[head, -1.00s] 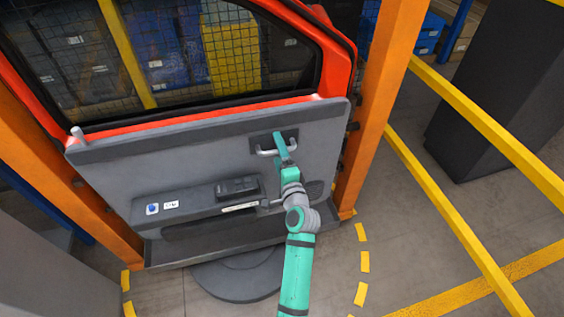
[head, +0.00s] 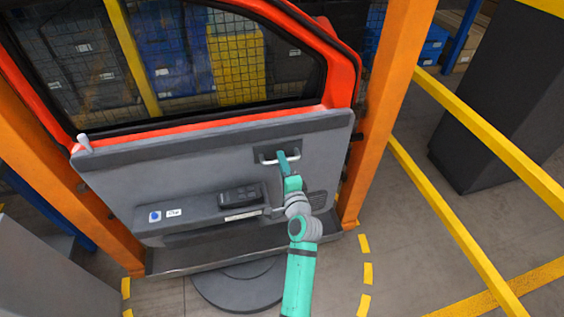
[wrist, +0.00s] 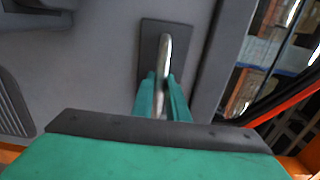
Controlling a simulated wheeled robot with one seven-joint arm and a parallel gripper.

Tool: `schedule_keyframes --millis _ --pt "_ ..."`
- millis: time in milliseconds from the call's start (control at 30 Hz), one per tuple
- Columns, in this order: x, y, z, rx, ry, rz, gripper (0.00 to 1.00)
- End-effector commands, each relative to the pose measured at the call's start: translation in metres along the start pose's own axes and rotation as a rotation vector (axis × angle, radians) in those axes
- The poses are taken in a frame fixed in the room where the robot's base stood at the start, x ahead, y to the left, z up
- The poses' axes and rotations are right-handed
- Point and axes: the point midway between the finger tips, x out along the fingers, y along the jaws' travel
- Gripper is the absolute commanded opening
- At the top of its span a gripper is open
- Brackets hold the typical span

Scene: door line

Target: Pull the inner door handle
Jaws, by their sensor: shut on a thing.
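The inner door handle is a pale metal bar (wrist: 166,52) on a dark recessed plate (wrist: 149,47) in the grey door panel. In the head view the handle (head: 267,161) sits in the upper right part of the panel (head: 200,165). My gripper (head: 283,160) reaches it from below. In the wrist view the two green fingers of my gripper (wrist: 162,98) lie on either side of the bar, shut on it. The fingers cover part of the bar.
The orange-red door hangs between orange posts (head: 385,100). An armrest with a switch block (head: 240,197) juts out below the handle. Yellow rails (head: 470,240) stand at the right by a dark column (head: 490,110). A dark round base (head: 240,287) is on the floor.

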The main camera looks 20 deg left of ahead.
Motion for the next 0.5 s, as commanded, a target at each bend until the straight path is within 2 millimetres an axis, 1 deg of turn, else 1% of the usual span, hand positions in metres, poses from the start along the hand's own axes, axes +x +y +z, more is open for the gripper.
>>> schedule_keyframes --millis 300,500 --pt "-0.0003 0.0003 -0.0001 0.000 0.000 0.000 0.00" --pt "-0.0046 0.0009 -0.0002 0.001 0.001 0.001 0.00"
